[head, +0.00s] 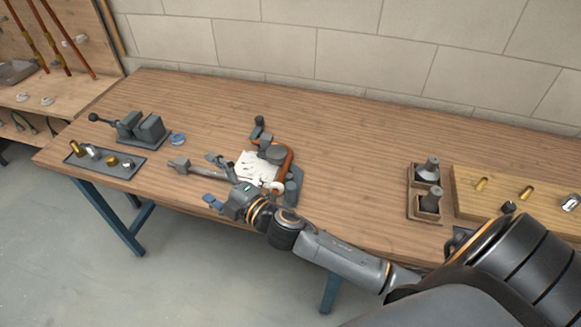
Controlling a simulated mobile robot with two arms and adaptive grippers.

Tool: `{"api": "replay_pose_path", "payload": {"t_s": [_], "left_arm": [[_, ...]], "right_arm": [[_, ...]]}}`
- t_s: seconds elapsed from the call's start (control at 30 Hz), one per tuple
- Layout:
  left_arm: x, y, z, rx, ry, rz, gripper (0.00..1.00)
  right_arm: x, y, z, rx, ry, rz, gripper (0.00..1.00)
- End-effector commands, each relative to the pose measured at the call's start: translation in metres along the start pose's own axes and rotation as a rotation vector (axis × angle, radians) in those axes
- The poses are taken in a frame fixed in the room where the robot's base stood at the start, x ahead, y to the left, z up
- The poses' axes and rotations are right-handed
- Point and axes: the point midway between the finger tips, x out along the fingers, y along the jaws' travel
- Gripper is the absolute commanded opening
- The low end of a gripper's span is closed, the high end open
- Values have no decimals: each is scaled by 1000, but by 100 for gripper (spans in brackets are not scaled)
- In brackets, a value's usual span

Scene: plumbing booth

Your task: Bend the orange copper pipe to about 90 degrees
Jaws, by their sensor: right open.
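The orange copper pipe (286,163) is at the grey bender (276,154) on the workbench. Its visible part curves around the right side of the bender's round former; its exact angle is hard to tell, and part is hidden. A grey lever with a blocky end (180,165) extends left from the bender area. My right gripper (213,180) is open, its fingers spread on either side of the lever in the picture. I cannot tell whether it touches the lever. My left gripper is not in view.
A white sheet (256,167) lies beside the bender. A vise (140,128), a blue round item (178,139) and a tray of fittings (104,160) are at left. A wooden holder (409,208) and a board (500,190) are at right. The bench's back middle is clear.

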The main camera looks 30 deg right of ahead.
Motion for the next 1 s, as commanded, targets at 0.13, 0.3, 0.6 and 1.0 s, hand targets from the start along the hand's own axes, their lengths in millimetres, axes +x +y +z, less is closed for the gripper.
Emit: {"api": "replay_pose_path", "payload": {"t_s": [0.13, 0.3, 0.6, 1.0], "left_arm": [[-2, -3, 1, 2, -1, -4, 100], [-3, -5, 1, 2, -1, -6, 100], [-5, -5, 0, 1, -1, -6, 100], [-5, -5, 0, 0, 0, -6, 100]], "right_arm": [[18, 24, -76, -495, 456, 60, 100], [-4, -16, -93, -1055, 930, -57, 100], [-69, -36, 86, -1725, 1468, -759, 100], [-109, 11, 179, -1810, 1569, -1211, 100]]}}
